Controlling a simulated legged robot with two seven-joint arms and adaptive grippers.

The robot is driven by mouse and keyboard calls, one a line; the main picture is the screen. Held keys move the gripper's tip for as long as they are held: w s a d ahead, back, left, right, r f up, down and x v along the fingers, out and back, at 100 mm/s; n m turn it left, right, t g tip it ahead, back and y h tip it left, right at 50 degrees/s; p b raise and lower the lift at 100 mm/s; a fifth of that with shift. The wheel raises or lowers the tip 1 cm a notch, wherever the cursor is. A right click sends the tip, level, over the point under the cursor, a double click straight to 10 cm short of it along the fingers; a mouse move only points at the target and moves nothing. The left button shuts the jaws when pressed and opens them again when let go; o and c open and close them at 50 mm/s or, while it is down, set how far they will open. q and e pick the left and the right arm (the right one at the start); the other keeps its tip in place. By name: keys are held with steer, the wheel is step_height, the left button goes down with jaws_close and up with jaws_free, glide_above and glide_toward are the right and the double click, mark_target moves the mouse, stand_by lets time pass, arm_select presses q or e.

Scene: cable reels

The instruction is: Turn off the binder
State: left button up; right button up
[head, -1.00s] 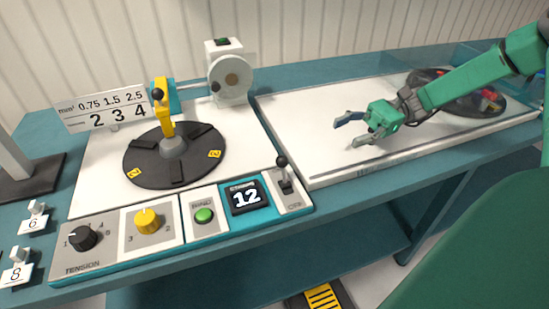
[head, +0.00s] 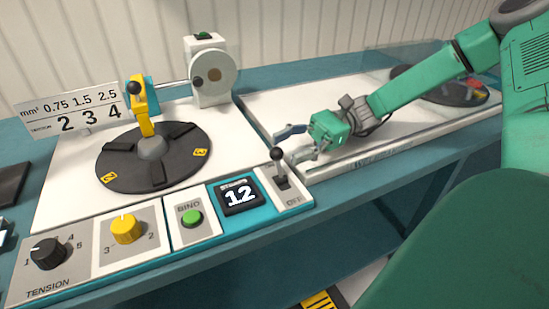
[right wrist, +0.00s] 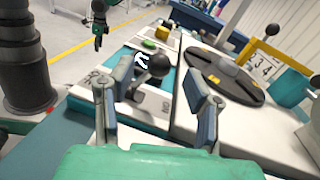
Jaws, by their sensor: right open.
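The binder's control panel (head: 120,262) runs along the front of the white machine. At its right end stands a lever with a black ball knob (head: 277,154), tipped away from the "OFF" label (head: 293,201). My right gripper (head: 285,145) is open and empty, its fingertips right by the knob. In the right wrist view, the knob (right wrist: 159,65) shows between the two spread fingers (right wrist: 158,82); whether they touch it I cannot tell. A small dark and green shape (right wrist: 98,25) at the top there may be my left gripper; its jaws are unclear.
Behind are a black turntable (head: 185,160) and a yellow arm (head: 142,110). A clear guard (head: 400,58) stands at right.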

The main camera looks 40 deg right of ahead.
mark_target(275, 154)
steer(key=a+b, duration=0.1)
steer(key=a, duration=0.2)
steer(key=shift+w+a+f, duration=0.1)
steer(key=shift+w+a, duration=0.1)
steer(key=shift+d+f, duration=0.15)
steer(key=shift+d, duration=0.25)
steer(key=shift+a, duration=0.25)
steer(key=shift+c, duration=0.8)
steer(key=shift+a+r, duration=0.2)
steer(key=shift+a, duration=0.2)
jaws_close()
steer(key=shift+w+d, duration=0.1)
